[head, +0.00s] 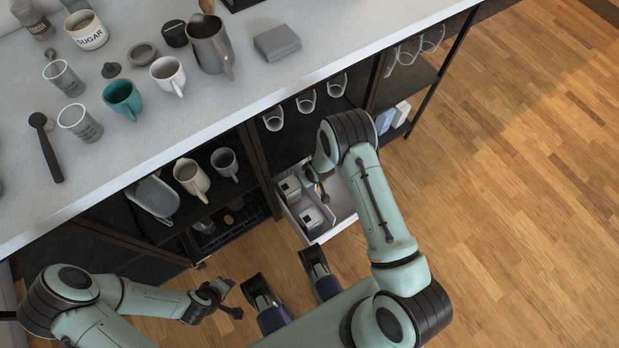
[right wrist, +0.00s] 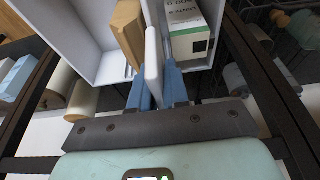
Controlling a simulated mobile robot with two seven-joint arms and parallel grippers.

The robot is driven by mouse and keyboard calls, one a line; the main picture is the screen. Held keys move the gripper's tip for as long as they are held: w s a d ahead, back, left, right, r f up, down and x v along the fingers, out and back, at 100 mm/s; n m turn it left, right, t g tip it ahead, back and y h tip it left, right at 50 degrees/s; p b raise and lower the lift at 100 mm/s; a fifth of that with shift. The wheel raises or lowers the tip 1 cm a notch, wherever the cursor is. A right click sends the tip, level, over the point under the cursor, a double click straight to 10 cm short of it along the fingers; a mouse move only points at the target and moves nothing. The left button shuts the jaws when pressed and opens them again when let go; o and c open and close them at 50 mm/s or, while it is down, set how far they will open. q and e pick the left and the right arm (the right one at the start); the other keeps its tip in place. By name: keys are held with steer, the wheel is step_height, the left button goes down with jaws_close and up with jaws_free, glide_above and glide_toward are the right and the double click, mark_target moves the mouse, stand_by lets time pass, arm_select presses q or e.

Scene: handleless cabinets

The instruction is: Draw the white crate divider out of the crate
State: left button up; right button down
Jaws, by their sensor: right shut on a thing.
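The white crate (head: 343,225) stands pulled out at the cabinet front in the head view. In the right wrist view, its pale wall (right wrist: 62,38) shows at the upper left. The white divider (right wrist: 153,55) is a thin upright panel between a tan packet on its left and a printed carton on its right. My right gripper (right wrist: 156,85) is shut on the divider, with one blue finger on each side. In the head view, my right gripper (head: 322,190) is over the crate, and the divider is hard to make out. My left gripper (head: 234,300) is low, away from the crate; its jaw gap is unclear.
The tan packet (right wrist: 129,35) and the carton (right wrist: 190,32) stand close beside the fingers. The counter (head: 245,90) above holds cups and a pitcher. Shelves with mugs (head: 190,177) are left of the crate. Wooden floor (head: 510,220) is clear at right.

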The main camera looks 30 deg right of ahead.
mark_target(316, 187)
steer(key=shift+r, duration=0.15)
steer(key=shift+r+p, duration=1.15)
steer(key=shift+r, duration=0.6)
steer(key=shift+s+d+p, duration=0.15)
steer(key=shift+s+p, duration=0.55)
steer(key=shift+s, duration=1.75)
steer(key=shift+s+d+p, duration=0.15)
steer(key=shift+s+p, duration=0.05)
steer(key=shift+s, duration=1.1)
steer(key=shift+s+d+p, duration=0.1)
steer(key=shift+s+p, duration=0.05)
steer(key=shift+s, duration=1.1)
